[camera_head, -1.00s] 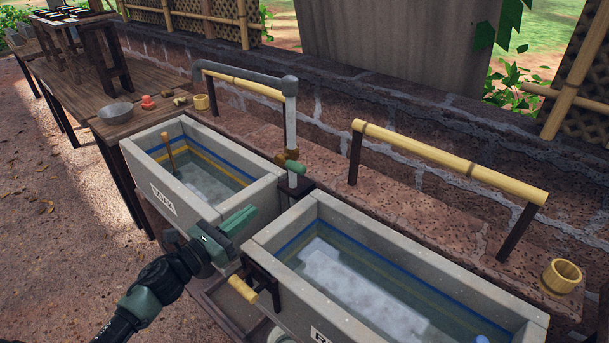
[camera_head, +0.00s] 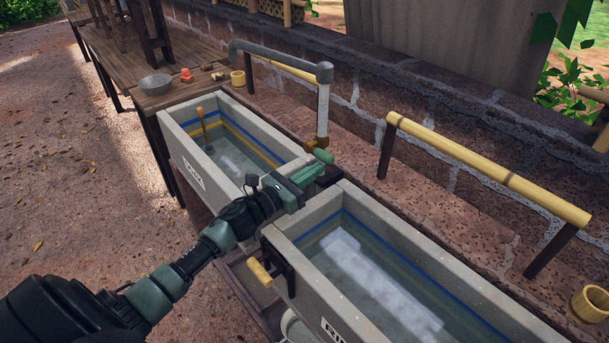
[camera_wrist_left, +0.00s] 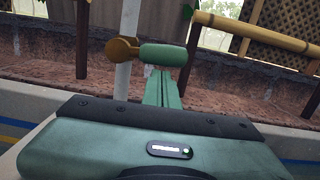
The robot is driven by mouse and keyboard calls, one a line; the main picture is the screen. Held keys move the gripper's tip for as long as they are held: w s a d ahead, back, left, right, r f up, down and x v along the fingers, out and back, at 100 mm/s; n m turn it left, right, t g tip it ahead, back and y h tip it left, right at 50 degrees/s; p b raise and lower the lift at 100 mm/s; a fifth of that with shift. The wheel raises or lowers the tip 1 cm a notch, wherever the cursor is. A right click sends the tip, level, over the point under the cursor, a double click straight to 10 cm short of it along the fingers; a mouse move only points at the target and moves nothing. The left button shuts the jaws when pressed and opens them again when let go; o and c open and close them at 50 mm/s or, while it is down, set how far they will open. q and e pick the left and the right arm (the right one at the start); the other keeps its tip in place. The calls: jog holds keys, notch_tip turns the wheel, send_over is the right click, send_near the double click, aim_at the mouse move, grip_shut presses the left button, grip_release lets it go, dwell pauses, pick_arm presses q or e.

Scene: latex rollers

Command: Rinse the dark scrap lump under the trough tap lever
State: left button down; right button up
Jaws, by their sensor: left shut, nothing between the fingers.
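The tap has a grey pipe with a white standpipe (camera_head: 323,110) and a green lever (camera_head: 322,156) on a brass joint, between two stone troughs. The lever and its brass joint also show in the left wrist view (camera_wrist_left: 163,54). My left gripper (camera_head: 314,171) is shut and empty, its fingertips just beside and below the lever; I cannot tell whether they touch. In the left wrist view the shut fingers (camera_wrist_left: 161,88) point at the lever. I cannot make out a dark scrap lump for certain. My right gripper is out of view. No running water is visible.
The left trough (camera_head: 180,150) holds water and a wooden-handled tool (camera_head: 204,128). The right trough (camera_head: 300,225) holds water, with a yellow handle (camera_head: 259,271) at its near end. A metal bowl (camera_head: 155,84) and red lump (camera_head: 186,75) sit on the wooden table. A bamboo rail (camera_head: 480,170) stands behind.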

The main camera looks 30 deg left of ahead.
aim_at(315, 153)
pick_arm(q)
jog(key=shift+w+d, duration=0.1)
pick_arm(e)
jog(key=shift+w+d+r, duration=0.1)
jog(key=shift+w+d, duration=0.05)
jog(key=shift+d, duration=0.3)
pick_arm(q)
jog(key=shift+d+r+n+p, duration=0.1)
jog(key=shift+r+n+p, duration=0.25)
jog(key=shift+n, duration=0.25)
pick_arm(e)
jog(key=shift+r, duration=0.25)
pick_arm(q)
jog(key=shift+r+n+y+p, duration=0.25)
jog(key=shift+r+n+p, duration=0.65)
jog(key=shift+n, duration=0.65)
jog(key=shift+r+n+y+p, duration=0.2)
jog(key=shift+r+n+p, duration=0.65)
jog(key=shift+n, duration=0.65)
jog(key=shift+r+n+y+p, duration=0.25)
jog(key=shift+r+n+p, duration=0.4)
jog(key=shift+n+p, duration=0.7)
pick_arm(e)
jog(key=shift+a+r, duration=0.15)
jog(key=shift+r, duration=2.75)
pick_arm(q)
jog(key=shift+a+n+b, duration=0.25)
jog(key=shift+n+b, duration=0.05)
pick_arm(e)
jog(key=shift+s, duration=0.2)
